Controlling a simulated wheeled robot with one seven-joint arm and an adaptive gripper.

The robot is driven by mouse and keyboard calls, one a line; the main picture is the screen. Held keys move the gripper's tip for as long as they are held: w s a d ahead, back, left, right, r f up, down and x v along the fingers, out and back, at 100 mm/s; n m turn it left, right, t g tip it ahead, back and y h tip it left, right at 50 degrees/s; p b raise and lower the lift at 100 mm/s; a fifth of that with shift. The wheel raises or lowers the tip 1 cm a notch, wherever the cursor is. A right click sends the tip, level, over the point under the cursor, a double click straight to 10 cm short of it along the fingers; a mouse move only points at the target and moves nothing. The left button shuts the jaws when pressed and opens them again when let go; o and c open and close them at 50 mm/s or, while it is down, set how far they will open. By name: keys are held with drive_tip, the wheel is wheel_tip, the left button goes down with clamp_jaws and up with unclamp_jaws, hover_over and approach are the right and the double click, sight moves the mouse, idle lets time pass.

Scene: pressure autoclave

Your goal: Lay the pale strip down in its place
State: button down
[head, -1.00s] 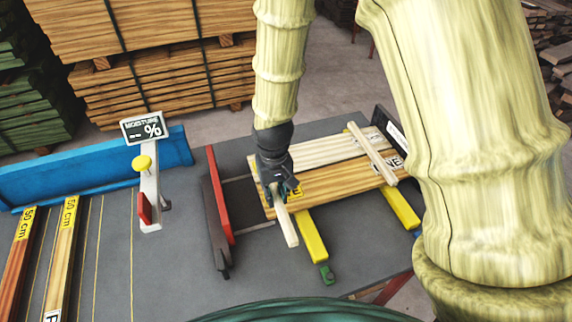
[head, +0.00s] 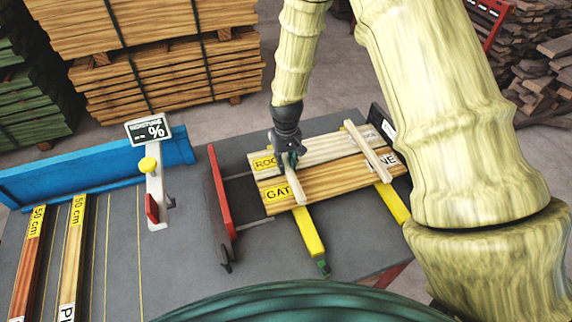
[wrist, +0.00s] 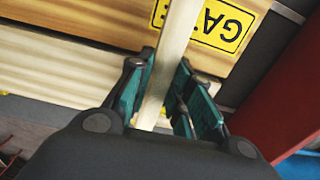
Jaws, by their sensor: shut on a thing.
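My gripper (head: 291,163) is shut on a pale strip (head: 297,189) over the left part of two boards. The strip runs crosswise over the front board marked GAT (head: 325,185) and the back board marked ROO (head: 320,152). In the wrist view the strip (wrist: 176,50) passes between the teal fingers (wrist: 158,98), beside the yellow GAT label. I cannot tell whether it touches the boards. A second pale strip (head: 368,148) lies across the boards' right part, with no gripper on it.
Yellow bars (head: 308,232) support the boards. A red fence (head: 221,190) stands left of them and a dark stop (head: 382,120) at the right end. A moisture sign (head: 148,130) on a post and 50 cm timbers (head: 72,250) are further left. Bare grey table lies between.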

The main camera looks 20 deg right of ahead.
sight(286, 163)
drive_tip(key=shift+f+p, duration=0.45)
drive_tip(key=shift+f, duration=0.7)
drive_tip(key=shift+f, duration=0.2)
drive_tip(key=c, duration=1.3)
unclamp_jaws()
wheel_tip(286, 163, up, 12)
drive_tip(key=b, duration=0.4)
drive_tip(key=shift+r, duration=0.25)
